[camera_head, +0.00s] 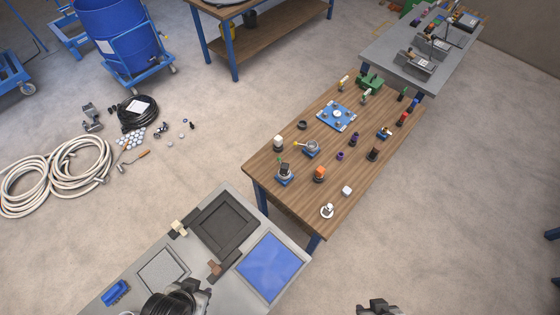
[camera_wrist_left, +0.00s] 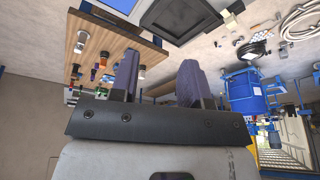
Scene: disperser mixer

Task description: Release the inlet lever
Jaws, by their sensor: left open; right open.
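Several small fittings stand on the wooden table (camera_head: 335,140); I cannot tell which is the inlet lever. A blue fitting with a ring and a short yellow handle (camera_head: 299,145) is near the left edge, and a blue-based valve-like part (camera_head: 285,173) stands closer. My left gripper (camera_wrist_left: 157,84) shows two dark fingers apart with nothing between them in the left wrist view. In the head view my left arm's end (camera_head: 180,302) is over the near grey bench, well short of the fittings. My right gripper (camera_head: 379,308) is partly cut off at the bottom edge, apart from the tables.
The near grey bench (camera_head: 135,288) holds a dark square tray (camera_head: 222,224) and a blue panel (camera_head: 271,267). A farther grey table (camera_head: 385,49) holds machines. Hoses (camera_head: 60,175) and a blue drum (camera_head: 117,38) are on the left. The floor right of the wooden table is clear.

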